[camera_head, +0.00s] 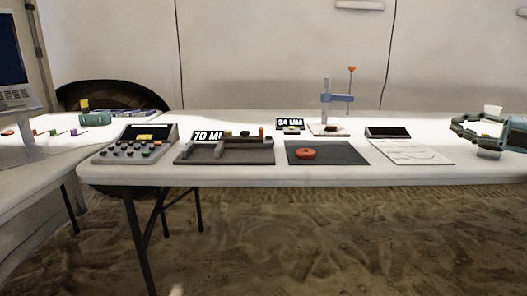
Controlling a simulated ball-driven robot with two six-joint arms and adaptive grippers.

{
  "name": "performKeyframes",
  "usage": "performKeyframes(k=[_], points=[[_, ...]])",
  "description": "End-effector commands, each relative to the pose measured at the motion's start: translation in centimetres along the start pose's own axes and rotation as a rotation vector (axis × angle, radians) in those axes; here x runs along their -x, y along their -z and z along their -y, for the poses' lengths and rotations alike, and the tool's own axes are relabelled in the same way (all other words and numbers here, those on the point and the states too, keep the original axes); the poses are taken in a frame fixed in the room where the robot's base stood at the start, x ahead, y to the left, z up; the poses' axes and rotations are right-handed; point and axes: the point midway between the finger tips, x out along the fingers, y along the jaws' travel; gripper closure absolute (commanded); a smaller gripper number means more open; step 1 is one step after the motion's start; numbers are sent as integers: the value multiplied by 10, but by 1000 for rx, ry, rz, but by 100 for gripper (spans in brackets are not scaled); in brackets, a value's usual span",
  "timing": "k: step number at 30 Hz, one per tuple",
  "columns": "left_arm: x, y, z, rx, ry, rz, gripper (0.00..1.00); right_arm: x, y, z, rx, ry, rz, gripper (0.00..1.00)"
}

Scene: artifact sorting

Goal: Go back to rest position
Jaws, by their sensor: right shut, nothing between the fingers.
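My right gripper (456,126) comes in from the right edge, over the right end of the white table (400,178). Its dark fingers point left and are shut with nothing between them. It is clear of the red-orange ring-shaped object (306,153), which lies on a dark mat (345,153) near the table's middle. My left gripper is not in view.
A keypad console (135,146), a dark fixture (230,155) by a "70 MM" sign, a post stand (326,98), a small dark screen (388,132) and a white sheet (412,151) stand on the table. A second table (30,151) with a laptop is at left.

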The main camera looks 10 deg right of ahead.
Motion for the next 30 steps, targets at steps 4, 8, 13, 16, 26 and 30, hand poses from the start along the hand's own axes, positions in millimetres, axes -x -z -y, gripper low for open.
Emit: performKeyframes(k=[4,8,13,16,26,30], points=[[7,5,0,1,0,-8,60,2,10,15,-33,12,-4,100],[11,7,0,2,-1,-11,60,1,21,34,-74,18,-8,100],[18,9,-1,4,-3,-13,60,3,40,66,-150,23,-5,100],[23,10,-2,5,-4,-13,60,5,55,95,-225,22,16,100],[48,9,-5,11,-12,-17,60,42,131,243,-626,65,294,100],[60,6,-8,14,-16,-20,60,85,194,333,-866,143,532,100]])
